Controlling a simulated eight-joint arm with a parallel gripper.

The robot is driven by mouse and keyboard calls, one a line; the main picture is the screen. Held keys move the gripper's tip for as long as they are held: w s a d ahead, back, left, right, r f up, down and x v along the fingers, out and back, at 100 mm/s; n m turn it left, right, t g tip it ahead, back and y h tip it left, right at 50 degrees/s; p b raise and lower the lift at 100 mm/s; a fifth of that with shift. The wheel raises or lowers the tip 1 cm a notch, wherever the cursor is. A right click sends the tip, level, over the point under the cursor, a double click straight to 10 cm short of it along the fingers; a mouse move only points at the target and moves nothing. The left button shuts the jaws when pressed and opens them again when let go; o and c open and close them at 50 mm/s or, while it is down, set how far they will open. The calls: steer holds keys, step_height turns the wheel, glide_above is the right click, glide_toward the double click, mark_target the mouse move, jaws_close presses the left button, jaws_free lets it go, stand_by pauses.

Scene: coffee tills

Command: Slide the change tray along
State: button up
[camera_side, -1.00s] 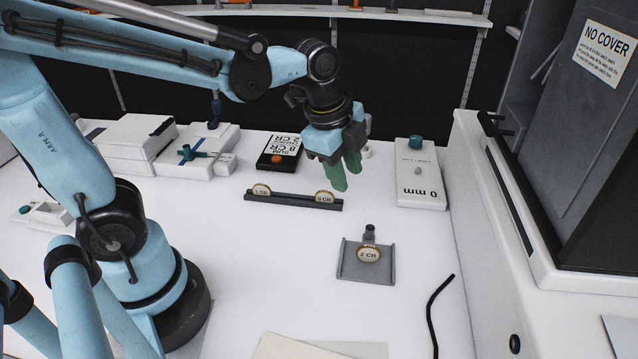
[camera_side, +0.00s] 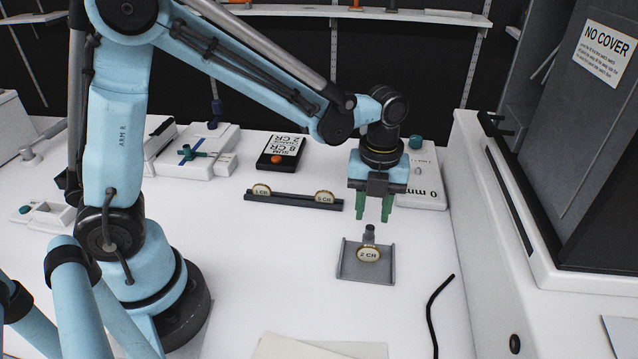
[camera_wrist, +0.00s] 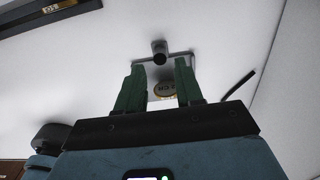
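The change tray (camera_side: 352,273) is a small grey plate with raised edges on the white table, right of centre in the side view. A gold coin marked 2 CR (camera_side: 368,254) stands on it, and a dark round knob (camera_side: 369,234) rises at its back edge. My gripper (camera_side: 373,220) has two green fingers pointing down, spread apart and empty, just above and behind the knob. In the wrist view the knob (camera_wrist: 159,50) and the coin (camera_wrist: 165,89) show beyond and between the open fingers (camera_wrist: 159,72). The fingers hide part of the tray there.
A dark rail (camera_side: 293,200) with coins marked 1 CR and 5 CR lies to the left. A black box (camera_side: 281,151) with a sum card and a white block (camera_side: 428,186) marked 0 mm stand behind. A black cable (camera_side: 435,310) lies at right. Table in front is mostly clear.

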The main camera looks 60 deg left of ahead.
mark_target(370, 227)
steer(key=shift+f, duration=2.15)
jaws_close()
steer(key=shift+s+d+r, duration=0.1)
steer(key=shift+s+d, duration=4.7)
steer(key=shift+o, duration=1.1)
jaws_free()
